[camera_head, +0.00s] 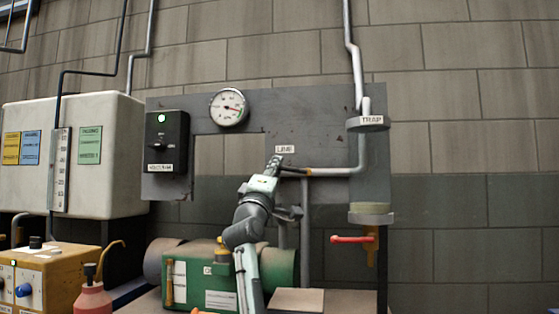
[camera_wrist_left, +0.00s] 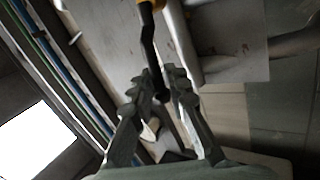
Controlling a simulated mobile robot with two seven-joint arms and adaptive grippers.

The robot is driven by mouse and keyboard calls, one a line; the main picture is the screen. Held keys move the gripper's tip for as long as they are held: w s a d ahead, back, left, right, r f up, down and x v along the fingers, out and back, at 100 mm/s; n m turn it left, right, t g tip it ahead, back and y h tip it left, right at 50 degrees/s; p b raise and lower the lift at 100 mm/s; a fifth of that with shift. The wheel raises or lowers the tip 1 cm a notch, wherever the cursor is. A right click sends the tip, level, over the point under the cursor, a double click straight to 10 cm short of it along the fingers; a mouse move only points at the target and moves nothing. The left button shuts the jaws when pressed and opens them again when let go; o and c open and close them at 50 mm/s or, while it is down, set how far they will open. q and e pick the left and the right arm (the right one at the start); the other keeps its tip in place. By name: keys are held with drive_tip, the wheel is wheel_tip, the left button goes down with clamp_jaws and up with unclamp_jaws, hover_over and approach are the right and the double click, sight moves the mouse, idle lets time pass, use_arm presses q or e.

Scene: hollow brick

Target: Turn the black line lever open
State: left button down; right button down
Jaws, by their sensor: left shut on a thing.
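The black line lever (camera_head: 292,173) sticks out to the left from a small yellow-orange valve (camera_head: 309,171) on the grey pipe, below a white label on the panel. My left gripper (camera_head: 275,162) is at the lever's free end. In the left wrist view the black lever (camera_wrist_left: 149,45) runs down from the yellow valve part (camera_wrist_left: 150,4). Its end lies between the ridged fingers of my left gripper (camera_wrist_left: 166,80), which is shut on it. The fingers partly hide the lever's tip. My right gripper is in no view.
The grey panel (camera_head: 227,116) carries a round gauge (camera_head: 229,107) and a black switch box (camera_head: 167,140). A red-handled valve (camera_head: 352,239) is at the lower right. A green cylinder (camera_head: 280,265) lies below my arm. A red bottle (camera_head: 93,299) stands at the lower left.

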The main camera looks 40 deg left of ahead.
use_arm(q)
drive_tip(key=shift+s+a+f+n+g+y, duration=0.1)
drive_tip(key=shift+f+n+g+y, duration=0.15)
drive_tip(key=shift+n+y, duration=0.4)
drive_tip(key=shift+f+n+g+y, duration=0.25)
drive_tip(key=shift+n+y, duration=0.1)
drive_tip(key=shift+n, duration=0.6)
drive_tip(key=shift+f+p, duration=0.1)
drive_tip(key=shift+p, duration=0.2)
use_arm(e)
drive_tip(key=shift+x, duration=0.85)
use_arm(q)
drive_tip(key=shift+n, duration=0.3)
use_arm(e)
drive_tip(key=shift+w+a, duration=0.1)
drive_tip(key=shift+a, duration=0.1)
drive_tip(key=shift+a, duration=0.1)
use_arm(q)
drive_tip(key=c, duration=1.6)
unclamp_jaws()
drive_tip(key=shift+a, duration=0.1)
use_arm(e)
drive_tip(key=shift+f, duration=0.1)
